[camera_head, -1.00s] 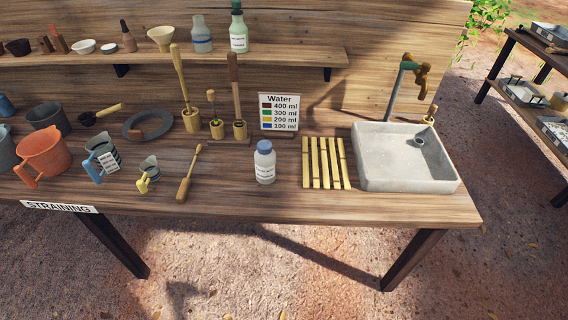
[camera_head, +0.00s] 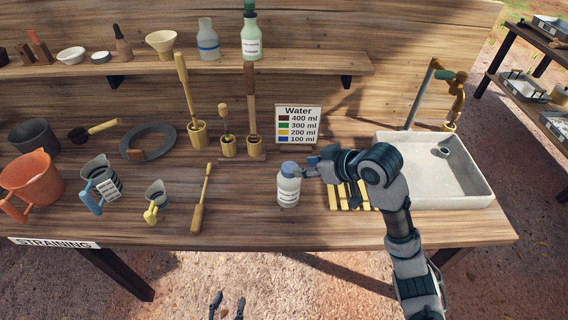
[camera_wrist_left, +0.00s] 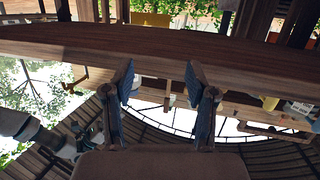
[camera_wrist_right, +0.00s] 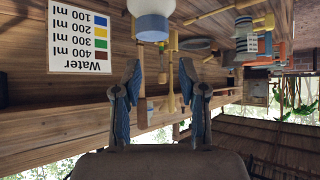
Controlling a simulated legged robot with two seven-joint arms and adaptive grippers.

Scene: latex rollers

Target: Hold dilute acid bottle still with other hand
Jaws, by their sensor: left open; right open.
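A white bottle with a blue-grey cap and a label too small to read (camera_head: 289,190) stands upright on the table, left of the slatted rack. It also shows at the top of the right wrist view (camera_wrist_right: 152,22), where the picture is upside down. My right gripper (camera_head: 307,170) is open beside the bottle's cap, on its right side. Whether it touches the bottle I cannot tell; the bottle is not between its fingers in the right wrist view (camera_wrist_right: 160,78). My left gripper (camera_head: 227,306) is open and empty, low in front of the table; its fingers show in the left wrist view (camera_wrist_left: 160,85).
A water volume sign (camera_head: 298,125) stands behind the bottle. A yellow slatted rack (camera_head: 345,195) lies under my right arm, with a sink (camera_head: 440,170) to its right. A wooden brush-like tool (camera_head: 201,200) and small jugs (camera_head: 156,200) are to the left. The table between tool and bottle is clear.

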